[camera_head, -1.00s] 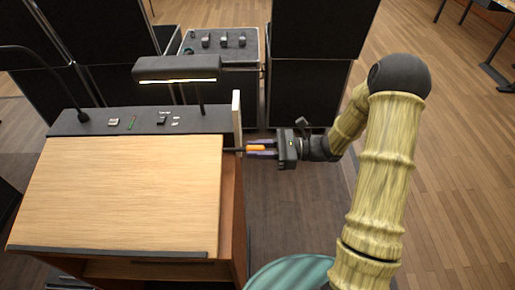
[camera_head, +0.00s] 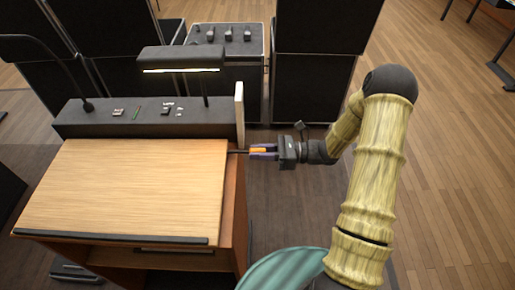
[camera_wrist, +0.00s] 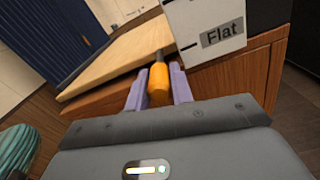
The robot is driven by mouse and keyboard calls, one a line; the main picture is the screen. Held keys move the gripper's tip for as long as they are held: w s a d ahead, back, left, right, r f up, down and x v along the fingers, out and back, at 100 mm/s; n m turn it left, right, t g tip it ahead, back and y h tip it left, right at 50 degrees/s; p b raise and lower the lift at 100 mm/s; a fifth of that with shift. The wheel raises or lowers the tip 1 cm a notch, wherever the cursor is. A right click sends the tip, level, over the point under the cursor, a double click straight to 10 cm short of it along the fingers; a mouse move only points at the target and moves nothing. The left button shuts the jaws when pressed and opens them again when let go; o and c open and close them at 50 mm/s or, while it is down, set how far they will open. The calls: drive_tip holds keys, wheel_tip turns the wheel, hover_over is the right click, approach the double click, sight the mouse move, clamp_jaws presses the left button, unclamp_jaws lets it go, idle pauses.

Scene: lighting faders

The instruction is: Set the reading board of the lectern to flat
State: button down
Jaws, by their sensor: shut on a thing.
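The lectern's pale wooden reading board (camera_head: 130,185) has a dark ledge along its front edge. It looks close to level, but I cannot tell if it is fully flat. An orange handle (camera_head: 258,150) on a dark rod sticks out at the board's right rear side. My gripper (camera_head: 264,152) is shut on this handle from the right. In the wrist view the orange handle (camera_wrist: 158,84) sits between the purple fingers (camera_wrist: 157,92). A white plate (camera_head: 239,112) stands upright by the rod; the wrist view shows its "Flat" label (camera_wrist: 221,33) right of and above the handle.
A dark rear shelf (camera_head: 150,118) carries small controls and a lamp (camera_head: 180,58). Behind it stand a fader console (camera_head: 225,35) and black cases (camera_head: 325,35). A teal ribbed round thing (camera_head: 288,270) is at bottom centre. Open floor lies to the right.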

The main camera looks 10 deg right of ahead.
drive_tip(key=shift+f, duration=0.3)
drive_tip(key=c, duration=1.2)
unclamp_jaws()
drive_tip(key=shift+c, duration=0.2)
drive_tip(key=shift+r, duration=0.1)
drive_tip(key=s+d+b, duration=0.2)
drive_tip(key=d+b, duration=0.1)
drive_tip(key=d, duration=1.4)
drive_tip(key=shift+d+b, duration=0.2)
drive_tip(key=shift+b, duration=0.1)
